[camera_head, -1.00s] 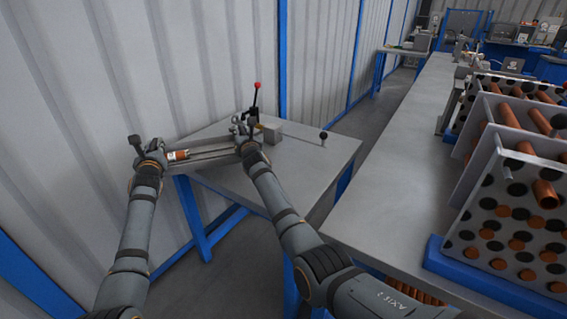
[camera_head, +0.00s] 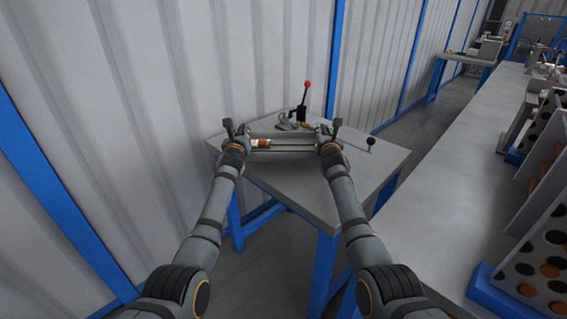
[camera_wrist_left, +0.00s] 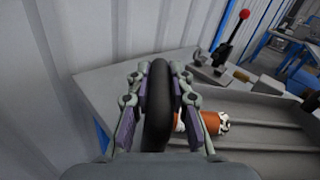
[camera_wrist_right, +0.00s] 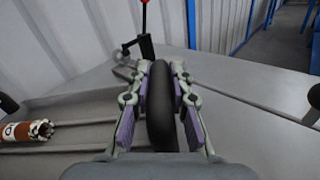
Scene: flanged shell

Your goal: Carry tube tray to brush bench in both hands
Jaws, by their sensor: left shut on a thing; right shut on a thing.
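The tube tray (camera_head: 284,149) is a shallow grey tray held level between my two grippers in the head view, in front of or over a small grey bench (camera_head: 380,168); whether it touches the bench is unclear. A copper tube with a white label (camera_head: 262,143) lies in its left part; it also shows in the left wrist view (camera_wrist_left: 211,122) and the right wrist view (camera_wrist_right: 28,130). My left gripper (camera_wrist_left: 157,105) is shut on the tray's black left handle. My right gripper (camera_wrist_right: 160,105) is shut on the black right handle.
A lever tool with a red knob (camera_head: 306,86) stands on the bench behind the tray. A black knob on a short post (camera_head: 370,142) stands at its right. A long grey table (camera_head: 460,170) with racks (camera_head: 545,250) runs along the right. A corrugated wall is behind.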

